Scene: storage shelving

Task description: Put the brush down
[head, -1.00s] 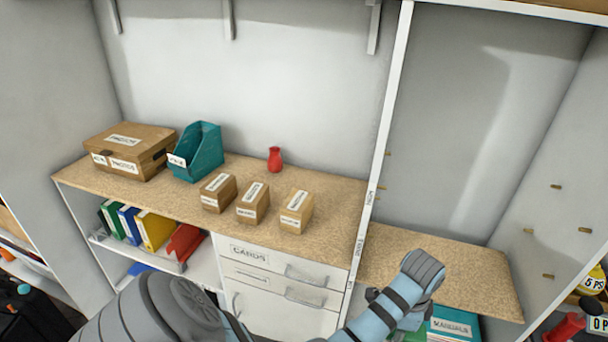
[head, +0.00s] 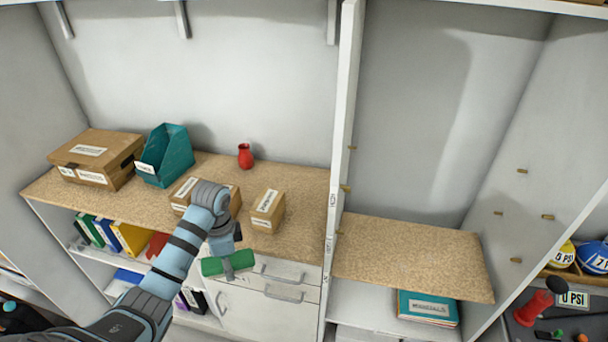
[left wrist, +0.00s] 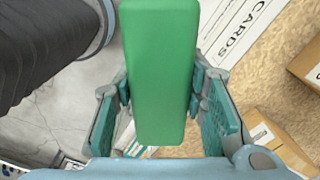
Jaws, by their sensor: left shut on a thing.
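The brush (head: 228,263) shows as a green block in the head view, in front of the shelf's front edge by the drawers. My left gripper (head: 226,248) is shut on it and holds it in the air. In the left wrist view the brush (left wrist: 160,70) lies lengthwise between the two fingers of my left gripper (left wrist: 163,118). Its bristles cannot be made out. My right gripper is in neither view.
The tan shelf top (head: 130,200) carries a brown box (head: 97,160), a teal file holder (head: 165,158), a red vase (head: 245,156) and small cartons (head: 267,210). The lower right shelf (head: 410,258) is bare on top. White drawers (head: 265,310) stand below.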

